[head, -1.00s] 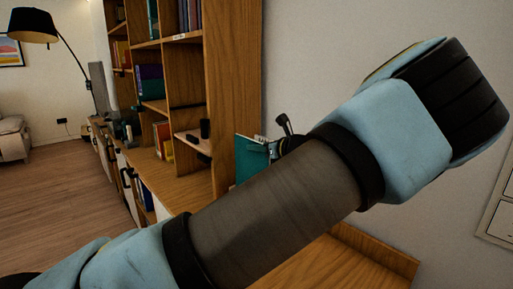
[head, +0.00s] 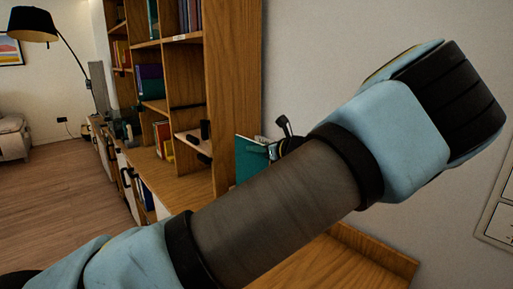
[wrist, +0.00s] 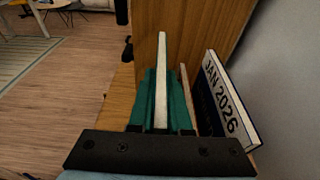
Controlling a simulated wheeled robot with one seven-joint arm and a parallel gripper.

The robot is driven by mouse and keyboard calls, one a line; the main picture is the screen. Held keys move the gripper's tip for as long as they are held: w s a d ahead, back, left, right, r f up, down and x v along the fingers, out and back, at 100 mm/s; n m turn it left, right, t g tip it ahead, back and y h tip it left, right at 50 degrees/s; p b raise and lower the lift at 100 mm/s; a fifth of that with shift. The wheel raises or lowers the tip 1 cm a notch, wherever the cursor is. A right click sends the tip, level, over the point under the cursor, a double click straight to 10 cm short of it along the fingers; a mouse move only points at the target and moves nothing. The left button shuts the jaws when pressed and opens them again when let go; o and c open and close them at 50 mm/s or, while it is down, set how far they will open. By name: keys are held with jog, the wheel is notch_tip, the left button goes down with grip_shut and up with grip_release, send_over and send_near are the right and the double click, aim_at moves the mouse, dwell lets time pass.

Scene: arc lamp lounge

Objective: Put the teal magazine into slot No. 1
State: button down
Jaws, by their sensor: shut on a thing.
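The teal magazine (head: 251,158) shows in the head view just right of the shelf's end panel, partly hidden by my arm. In the wrist view the magazine (wrist: 161,85) is seen edge-on, with a pale long edge between teal sides. My gripper (wrist: 161,112) is shut on it and points toward the wooden panel. In the head view my gripper (head: 287,146) is mostly hidden behind my arm. No slot marked No. 1 can be made out in either view.
A wooden bookcase (head: 235,95) with books stands left of my arm. A board marked JAN 2026 (wrist: 228,105) stands close right of my gripper, near the wall. A wooden surface (head: 335,262) lies below my arm. Open floor (head: 60,200) is at the left.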

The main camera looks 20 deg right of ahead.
notch_tip(320, 180, down, 9)
jog(key=b, duration=0.4)
dwell(3.4)
jog(key=c, duration=0.8)
grip_release()
jog(key=shift+s, duration=0.1)
jog(key=shift+b+v, duration=1.55)
jog(key=shift+v, duration=3.8)
jog(key=shift+f, duration=0.1)
